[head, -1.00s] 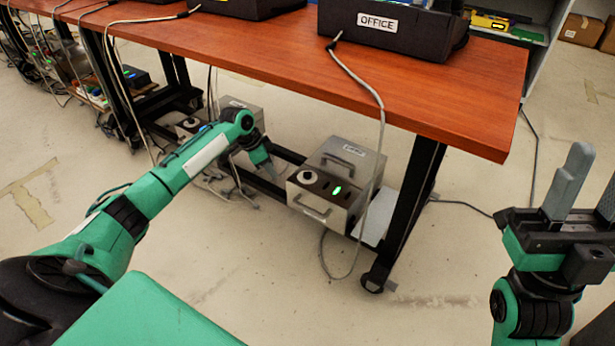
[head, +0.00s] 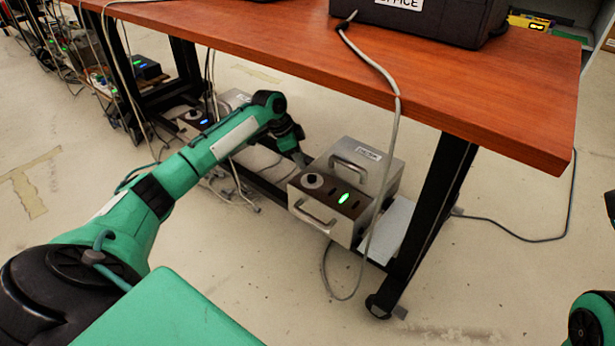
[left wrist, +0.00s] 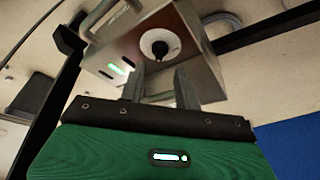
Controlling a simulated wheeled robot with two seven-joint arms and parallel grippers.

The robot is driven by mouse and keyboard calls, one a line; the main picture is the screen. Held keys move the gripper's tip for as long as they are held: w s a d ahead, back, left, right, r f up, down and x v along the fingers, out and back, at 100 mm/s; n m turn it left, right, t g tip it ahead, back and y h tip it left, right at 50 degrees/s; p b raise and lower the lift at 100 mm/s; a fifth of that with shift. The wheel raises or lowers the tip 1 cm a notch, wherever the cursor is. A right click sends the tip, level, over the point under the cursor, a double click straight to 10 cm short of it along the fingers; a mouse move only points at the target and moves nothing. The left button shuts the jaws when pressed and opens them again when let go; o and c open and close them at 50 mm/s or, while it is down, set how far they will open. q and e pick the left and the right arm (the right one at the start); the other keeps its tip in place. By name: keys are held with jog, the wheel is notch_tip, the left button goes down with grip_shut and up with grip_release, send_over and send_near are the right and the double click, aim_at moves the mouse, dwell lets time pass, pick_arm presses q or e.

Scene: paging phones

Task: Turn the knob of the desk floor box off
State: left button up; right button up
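A grey metal floor box (head: 365,165) stands under the desk. The box label is too small to read. In the left wrist view, the knob (left wrist: 160,44) has a dark centre and lies just beyond my fingertips. My left gripper (head: 302,158) is close behind the knob in the head view. In the left wrist view, its two fingers (left wrist: 157,80) are apart with nothing between them. Of my right gripper, only a sliver (head: 610,205) shows at the right edge; its fingers are hidden.
The wooden desk top (head: 450,95) overhangs the box, with a black desk leg (head: 430,220) to its right. A grey cable (head: 385,150) hangs in front of the box. Another box with a blue light (head: 190,120) stands farther left. Open floor lies in front.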

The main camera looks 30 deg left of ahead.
aim_at(310, 175)
pick_arm(q)
jog(key=b+x, duration=0.2)
jog(key=x, duration=0.4)
jog(key=shift+b, duration=0.35)
grip_shut()
